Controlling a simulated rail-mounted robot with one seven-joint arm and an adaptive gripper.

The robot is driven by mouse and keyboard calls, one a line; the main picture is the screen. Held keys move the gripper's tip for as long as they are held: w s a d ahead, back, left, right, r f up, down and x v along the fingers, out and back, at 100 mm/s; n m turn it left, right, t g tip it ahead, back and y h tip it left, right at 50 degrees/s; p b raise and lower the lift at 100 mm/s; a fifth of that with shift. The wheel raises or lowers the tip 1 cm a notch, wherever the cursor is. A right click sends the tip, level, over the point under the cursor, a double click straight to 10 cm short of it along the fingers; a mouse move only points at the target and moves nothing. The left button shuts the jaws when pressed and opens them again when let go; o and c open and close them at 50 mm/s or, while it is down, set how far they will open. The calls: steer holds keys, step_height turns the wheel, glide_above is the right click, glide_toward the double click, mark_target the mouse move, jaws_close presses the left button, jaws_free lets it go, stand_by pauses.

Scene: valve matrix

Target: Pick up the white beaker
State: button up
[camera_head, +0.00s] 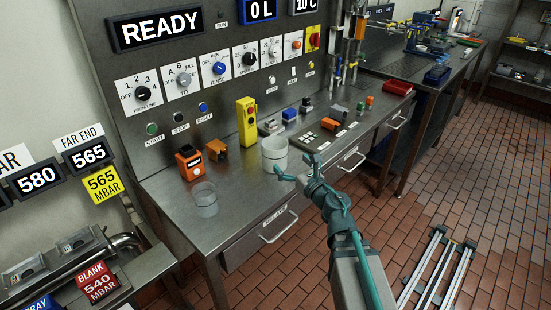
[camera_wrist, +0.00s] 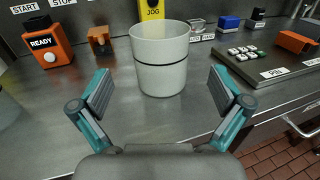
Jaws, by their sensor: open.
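The white beaker (camera_head: 274,153) stands upright on the steel bench near its front edge in the head view. In the wrist view the white beaker (camera_wrist: 160,62) is straight ahead, with a dark line around its middle. My gripper (camera_head: 293,169) is open, with its teal fingers close to the beaker from the front right in the head view. In the wrist view my gripper (camera_wrist: 161,90) has one finger to each side of the beaker's lower part in the picture. The fingers look apart from the beaker, and nothing is held.
A clear glass beaker (camera_head: 205,199) stands to the left on the bench. Behind are an orange READY box (camera_wrist: 48,42), a small orange block (camera_wrist: 99,40) and a yellow JOG pendant (camera_head: 247,122). A keypad panel (camera_wrist: 253,62) lies to the right. Drawer handles project below the bench edge.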

mark_target(269, 141)
steer(key=p+x, duration=0.2)
steer(key=x, duration=0.8)
steer(key=shift+w+a, duration=0.25)
steer(key=shift+w, duration=0.05)
steer(key=shift+c, duration=0.3)
steer(key=c, duration=0.8)
